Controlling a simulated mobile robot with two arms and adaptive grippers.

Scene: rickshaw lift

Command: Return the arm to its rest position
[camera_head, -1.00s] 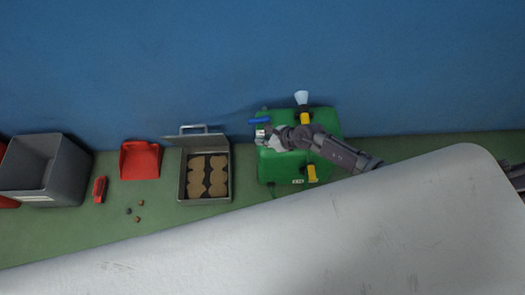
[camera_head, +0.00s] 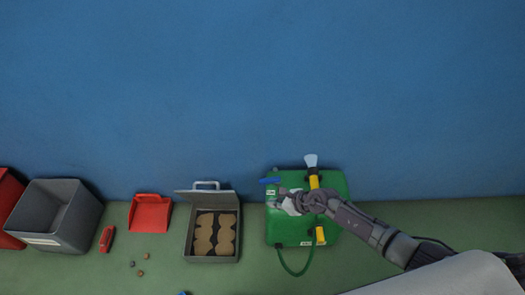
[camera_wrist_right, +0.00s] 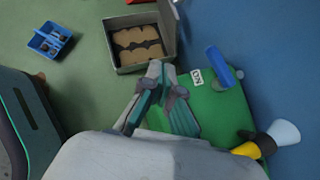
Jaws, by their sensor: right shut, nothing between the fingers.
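My right arm comes in from the lower right in the head view. Its gripper (camera_head: 279,199) is over the left part of a green case (camera_head: 333,190) standing by the blue wall. In the right wrist view the gripper (camera_wrist_right: 162,84) appears shut and empty, in front of the green case (camera_wrist_right: 215,112). A blue lever (camera_head: 270,180) sits at the case's upper left, close to the gripper; it also shows in the right wrist view (camera_wrist_right: 218,66). Whether the fingers touch the case cannot be told. My left gripper is not in view.
Left of the case stand an open grey case (camera_head: 190,235) with brown pieces, a red dustpan (camera_head: 149,214), a grey bin (camera_head: 58,215) and a small red item (camera_head: 107,239). A white-tipped yellow flashlight (camera_head: 312,166) is on the green case.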

